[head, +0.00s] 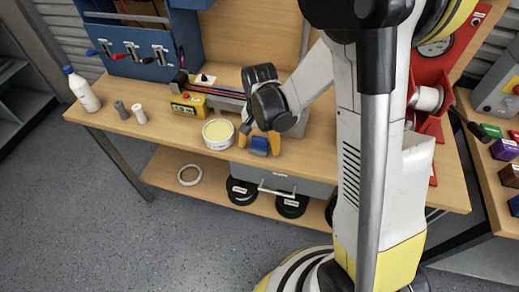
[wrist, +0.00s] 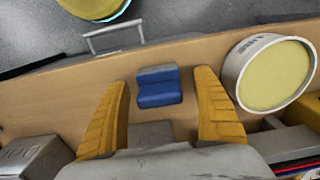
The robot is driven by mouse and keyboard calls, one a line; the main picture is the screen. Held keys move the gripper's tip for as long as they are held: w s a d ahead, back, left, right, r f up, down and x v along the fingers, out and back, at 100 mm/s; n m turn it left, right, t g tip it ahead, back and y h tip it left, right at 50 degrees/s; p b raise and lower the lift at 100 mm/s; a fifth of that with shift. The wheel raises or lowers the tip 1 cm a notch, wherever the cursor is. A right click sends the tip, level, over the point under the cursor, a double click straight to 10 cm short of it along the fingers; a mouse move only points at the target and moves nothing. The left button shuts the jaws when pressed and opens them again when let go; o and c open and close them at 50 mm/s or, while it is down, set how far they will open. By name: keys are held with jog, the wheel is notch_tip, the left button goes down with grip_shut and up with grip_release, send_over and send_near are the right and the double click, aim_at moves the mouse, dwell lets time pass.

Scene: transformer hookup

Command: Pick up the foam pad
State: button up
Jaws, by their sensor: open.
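A small blue block with a grey strip (wrist: 158,88), which I take to be the foam pad, lies on the wooden workbench (wrist: 60,88) near its front edge. In the head view the blue block (head: 260,146) shows between the yellow fingers of my gripper (head: 259,140). In the wrist view my gripper (wrist: 162,82) is open. One finger is on each side of the block, with a visible gap on both sides. Nothing is held. The gripper body hides part of the bench behind the block.
A round tin with pale yellow contents (head: 218,134) stands close beside one finger; it is also in the wrist view (wrist: 272,75). A yellow device with wires (head: 188,104) is behind it. A white bottle (head: 82,90) and two small cylinders stand left. A grey drawer (head: 285,183) hangs below.

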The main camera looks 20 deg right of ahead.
aim_at(260, 138)
jog(key=shift+f, duration=0.55)
jog(key=shift+r, duration=0.1)
jog(key=c, duration=1.3)
jog(key=shift+o, duration=0.2)
notch_tip(260, 138, up, 4)
jog(key=shift+r+p, duration=0.1)
jog(key=shift+p, duration=1.1)
jog(key=s+d+r+p, duration=0.3)
jog(key=s+r, duration=0.3)
jog(key=s, duration=0.5)
jog(key=shift+d+r+p, duration=0.35)
jog(key=shift+r+p, duration=0.05)
jog(key=shift+p, duration=0.15)
